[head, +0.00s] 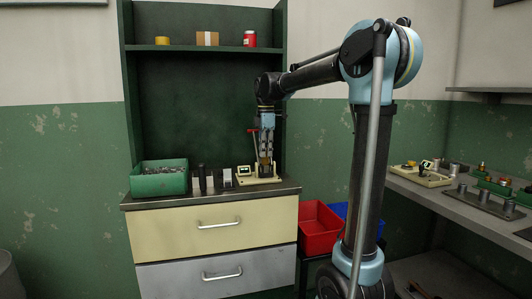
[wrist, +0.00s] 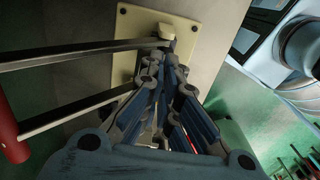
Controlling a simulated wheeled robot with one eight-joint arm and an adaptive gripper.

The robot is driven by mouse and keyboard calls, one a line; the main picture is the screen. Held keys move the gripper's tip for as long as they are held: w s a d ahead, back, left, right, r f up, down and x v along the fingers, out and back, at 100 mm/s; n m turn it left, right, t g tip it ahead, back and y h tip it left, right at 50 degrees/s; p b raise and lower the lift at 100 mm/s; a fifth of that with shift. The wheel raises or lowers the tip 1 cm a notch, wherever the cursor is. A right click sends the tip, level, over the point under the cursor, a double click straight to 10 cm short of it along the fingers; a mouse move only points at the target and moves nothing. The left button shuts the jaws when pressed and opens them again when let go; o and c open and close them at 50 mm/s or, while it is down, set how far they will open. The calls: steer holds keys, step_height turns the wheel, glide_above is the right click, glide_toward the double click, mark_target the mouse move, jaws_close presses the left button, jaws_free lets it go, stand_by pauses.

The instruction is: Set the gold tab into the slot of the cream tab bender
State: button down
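The cream tab bender (head: 268,180) stands at the right end of the cabinet top. Its lever has a red grip and also shows at the left of the wrist view, with two dark bars over the cream base plate (wrist: 128,24). My gripper (head: 264,173) points down over the bender. In the wrist view its fingertips (wrist: 165,62) are close together beside a small cream block (wrist: 158,30) on the plate. I cannot make out the gold tab. The fingers and bars hide the space between the tips and the slot.
A green bin of metal pieces (head: 159,183) and dark upright blocks (head: 202,178) stand left of the bender. A shelf (head: 190,48) with small items is above. A red bin (head: 320,228) is beside the cabinet. A bench (head: 440,190) with fixtures stands at right.

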steer(key=shift+f, duration=0.6)
stand_by(0.3)
steer(key=c, duration=1.7)
jaws_free()
step_height(320, 180, up, 12)
steer(key=shift+w+f, duration=0.1)
steer(key=s+d+f+m+t, duration=0.1)
steer(key=s+d+f+m, duration=0.75)
steer(key=s+f, duration=0.35)
steer(key=s+d+f+m+t, duration=0.1)
steer(key=s+d+f+m, duration=0.6)
steer(key=s+d+f, duration=0.4)
steer(key=s+f+m, duration=0.1)
steer(key=s+f, duration=0.2)
steer(key=f, duration=0.1)
steer(key=s+d+f+m, duration=0.1)
steer(key=s+f+m, duration=0.1)
steer(key=f, duration=0.3)
steer(key=s+f+m, duration=0.2)
steer(key=s+f, duration=0.2)
steer(key=shift+d+f+m, duration=0.25)
steer(key=shift+d+f, duration=0.1)
steer(key=shift+d, duration=0.05)
